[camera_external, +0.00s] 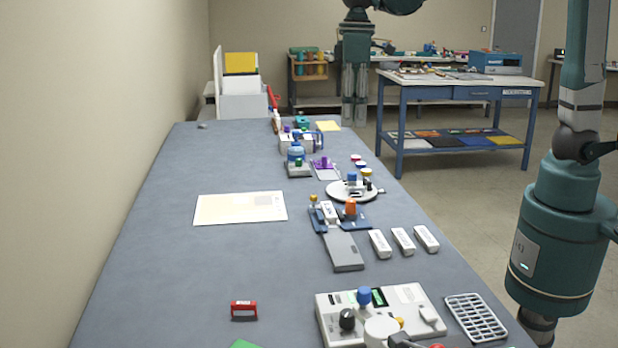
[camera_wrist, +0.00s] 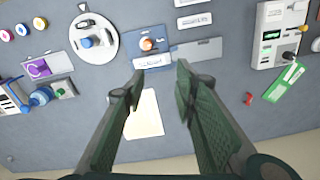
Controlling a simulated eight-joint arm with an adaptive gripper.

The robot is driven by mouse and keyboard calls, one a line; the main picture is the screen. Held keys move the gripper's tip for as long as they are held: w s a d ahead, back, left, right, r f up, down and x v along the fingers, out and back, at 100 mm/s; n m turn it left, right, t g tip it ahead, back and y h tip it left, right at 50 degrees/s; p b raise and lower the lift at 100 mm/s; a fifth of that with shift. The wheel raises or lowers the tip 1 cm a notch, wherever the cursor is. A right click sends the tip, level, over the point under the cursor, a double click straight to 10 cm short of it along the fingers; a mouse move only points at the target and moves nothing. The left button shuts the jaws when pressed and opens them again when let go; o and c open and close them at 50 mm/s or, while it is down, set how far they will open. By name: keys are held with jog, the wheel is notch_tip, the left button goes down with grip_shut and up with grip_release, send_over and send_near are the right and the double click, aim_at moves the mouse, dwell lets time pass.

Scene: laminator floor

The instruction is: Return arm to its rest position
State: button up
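My gripper (camera_external: 354,112) hangs pointing down at the top middle of the external view, in front of the back benches. In the wrist view, the two dark green fingers of my gripper (camera_wrist: 160,72) stand well apart. Nothing is held between them. The grey-blue work table (camera_external: 150,260) lies below, with clear air between its items and the fingertips. The upper part of my arm is partly cut off by the picture's top edge.
A cream sheet (camera_external: 240,208) lies at the left of the table. A round white fixture (camera_external: 340,194), white boxes (camera_external: 403,240) and a white control panel (camera_external: 410,296) are along the right side. A red item (camera_external: 243,309) sits near the front. The left table strip is mostly clear.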

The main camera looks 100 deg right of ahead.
jog(key=s+a+f+n+t, duration=0.1)
jog(key=s+a+t, duration=0.2)
jog(key=s, duration=0.9)
jog(key=s+a+f+n+t, duration=0.1)
jog(key=s+a+t, duration=0.3)
jog(key=s, duration=0.8)
jog(key=shift+a+n, duration=0.3)
jog(key=shift+a, duration=0.9)
